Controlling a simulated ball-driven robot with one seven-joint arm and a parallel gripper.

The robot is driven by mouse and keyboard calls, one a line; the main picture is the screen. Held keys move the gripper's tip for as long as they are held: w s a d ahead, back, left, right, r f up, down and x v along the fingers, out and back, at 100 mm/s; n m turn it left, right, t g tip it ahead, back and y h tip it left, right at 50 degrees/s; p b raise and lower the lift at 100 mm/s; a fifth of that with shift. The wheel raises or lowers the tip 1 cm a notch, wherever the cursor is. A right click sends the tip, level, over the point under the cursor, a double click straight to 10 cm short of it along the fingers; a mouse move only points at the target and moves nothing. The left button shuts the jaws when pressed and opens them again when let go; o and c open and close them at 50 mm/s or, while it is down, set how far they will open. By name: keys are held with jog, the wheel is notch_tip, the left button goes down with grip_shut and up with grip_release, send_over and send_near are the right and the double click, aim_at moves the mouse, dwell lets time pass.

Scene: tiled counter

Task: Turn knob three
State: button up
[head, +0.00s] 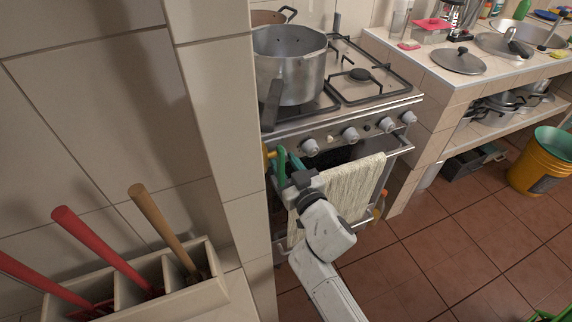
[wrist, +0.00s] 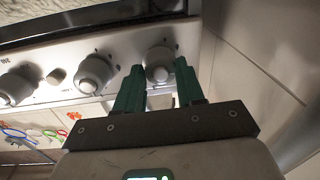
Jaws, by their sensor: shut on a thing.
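The stove's front panel (head: 335,135) carries a row of round grey knobs. In the head view a knob (head: 350,134) stands near the panel's middle, with another knob (head: 309,146) left of it. My gripper (head: 281,164) is at the panel's left end, its green fingers by the pillar. In the wrist view my gripper (wrist: 158,84) has one finger on each side of the end knob (wrist: 157,62) and is shut on it. A second knob (wrist: 94,72) and a third knob (wrist: 17,86) sit left of it. I cannot tell which knob is number three.
A pale towel (head: 352,188) hangs on the oven rail, right of my gripper. A tiled pillar (head: 220,115) stands close on the left. A large pot (head: 291,72) is on the stove, its dark handle (head: 270,105) reaching over the front edge.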

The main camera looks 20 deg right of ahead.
jog(key=shift+n, duration=0.8)
jog(key=o, duration=1)
jog(key=shift+o, duration=0.2)
jog(key=s+p, duration=0.1)
jog(key=s, duration=0.9)
jog(key=shift+s+d, duration=0.35)
jog(key=shift+s, duration=0.05)
grip_shut()
